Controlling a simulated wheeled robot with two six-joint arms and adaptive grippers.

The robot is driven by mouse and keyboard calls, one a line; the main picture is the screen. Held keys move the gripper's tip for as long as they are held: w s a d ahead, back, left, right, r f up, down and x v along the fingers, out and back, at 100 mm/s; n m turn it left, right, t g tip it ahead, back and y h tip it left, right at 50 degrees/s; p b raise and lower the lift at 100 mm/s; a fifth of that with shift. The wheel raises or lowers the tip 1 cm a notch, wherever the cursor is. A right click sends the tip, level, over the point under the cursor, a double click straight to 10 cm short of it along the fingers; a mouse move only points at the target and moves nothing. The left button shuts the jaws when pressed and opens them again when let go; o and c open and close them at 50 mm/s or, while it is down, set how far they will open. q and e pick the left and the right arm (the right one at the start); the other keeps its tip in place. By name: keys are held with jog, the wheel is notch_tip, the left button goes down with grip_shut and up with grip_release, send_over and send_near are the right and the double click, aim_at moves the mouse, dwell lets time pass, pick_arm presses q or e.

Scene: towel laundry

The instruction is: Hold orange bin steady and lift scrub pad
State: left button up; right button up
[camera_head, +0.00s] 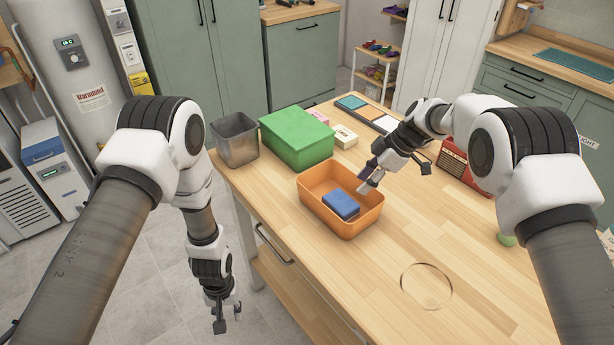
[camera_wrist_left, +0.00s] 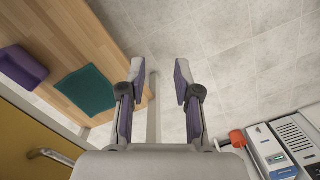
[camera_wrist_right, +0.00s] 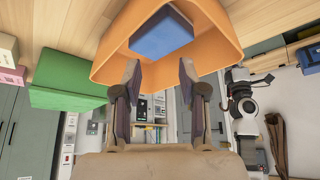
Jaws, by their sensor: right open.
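The orange bin (camera_head: 342,226) stands upright on the wooden table, and the blue scrub pad (camera_head: 341,204) lies flat inside it. My right gripper (camera_head: 366,186) is open at the bin's far right rim. In the right wrist view its fingertips (camera_wrist_right: 160,75) are apart just at the orange bin wall (camera_wrist_right: 205,62), with the blue pad (camera_wrist_right: 160,34) visible in the bin; I cannot tell if they touch the rim. My left gripper (camera_head: 225,312) hangs low over the floor, off the table's left edge, open and empty, as the left wrist view (camera_wrist_left: 160,80) shows.
A green box (camera_head: 296,138) and a grey metal bin (camera_head: 234,138) stand behind the orange bin at the left.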

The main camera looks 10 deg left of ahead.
pick_arm(q)
jog(key=w+d+r+n, duration=0.1)
jog(key=w+r, duration=0.2)
jog(key=w, duration=0.3)
jog(key=w+d+r+n, duration=0.1)
jog(key=w+r, duration=0.2)
jog(key=w, duration=0.3)
notch_tip(320, 180, up, 16)
jog(key=n+t, duration=0.2)
jog(key=n, duration=0.2)
send_over(305, 205)
jog(key=shift+s+a, duration=0.1)
jog(key=shift+h, duration=0.3)
notch_tip(305, 205, down, 8)
jog(key=shift+r, duration=0.2)
jog(key=shift+f, duration=0.2)
